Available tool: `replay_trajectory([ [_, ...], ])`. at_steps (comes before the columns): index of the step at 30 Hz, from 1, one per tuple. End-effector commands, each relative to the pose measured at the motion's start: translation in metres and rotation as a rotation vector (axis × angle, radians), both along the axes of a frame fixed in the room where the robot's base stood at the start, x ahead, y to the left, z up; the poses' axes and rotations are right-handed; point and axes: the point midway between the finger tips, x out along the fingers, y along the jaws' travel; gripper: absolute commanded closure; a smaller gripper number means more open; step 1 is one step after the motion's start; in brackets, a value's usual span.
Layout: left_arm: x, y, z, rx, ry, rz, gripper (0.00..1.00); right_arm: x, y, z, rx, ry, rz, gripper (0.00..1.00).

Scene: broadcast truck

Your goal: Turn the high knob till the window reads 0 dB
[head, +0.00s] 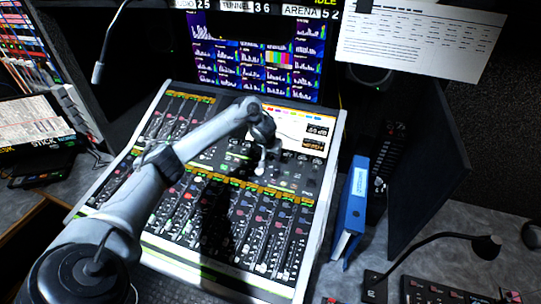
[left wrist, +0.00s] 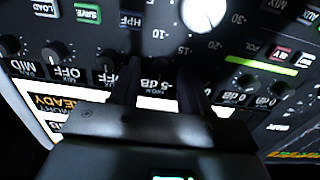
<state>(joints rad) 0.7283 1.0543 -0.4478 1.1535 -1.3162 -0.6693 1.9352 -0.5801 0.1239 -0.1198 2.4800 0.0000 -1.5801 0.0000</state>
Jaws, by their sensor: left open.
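My left gripper (head: 262,168) is open and points down at the upper part of the sloped mixing console (head: 335,140). In the left wrist view its two dark fingers (left wrist: 158,72) stand on either side of a small lit window (left wrist: 153,86), which shows upside down and reads about -5 dB. The high knob is not clearly visible; the dark area between the fingers hides it, and I cannot tell whether they touch it. The neighbouring windows read OFF (left wrist: 68,75) on one side and 0 dB (left wrist: 234,97) on the other. My right gripper is out of view.
A white round knob (left wrist: 203,12) and small black knobs (left wrist: 55,50) sit close around the fingers. Fader rows (head: 255,235) fill the lower console. A blue binder (head: 351,208) stands right of it, near a gooseneck lamp (head: 487,246). A gooseneck microphone (head: 98,72) hangs at upper left.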

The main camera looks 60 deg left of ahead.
Motion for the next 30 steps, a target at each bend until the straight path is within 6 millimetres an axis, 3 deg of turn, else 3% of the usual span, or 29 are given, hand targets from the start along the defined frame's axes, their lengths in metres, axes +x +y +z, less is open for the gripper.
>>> replay_trajectory([
  [4, 0.0, 0.0, 0.0, 0.0, 0.0, 0.0, 0.54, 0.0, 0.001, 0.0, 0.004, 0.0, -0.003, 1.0],
  [13, 0.0, 0.0, 0.0, 0.0, 0.0, 0.0, 1.0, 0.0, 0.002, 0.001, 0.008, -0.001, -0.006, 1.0],
  [22, 0.0, 0.0, 0.002, 0.008, 0.007, -0.023, 1.0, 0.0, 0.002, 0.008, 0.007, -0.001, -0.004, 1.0],
  [30, -0.001, 0.0, 0.005, 0.05, 0.043, -0.147, 1.0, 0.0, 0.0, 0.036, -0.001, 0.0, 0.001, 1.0],
])
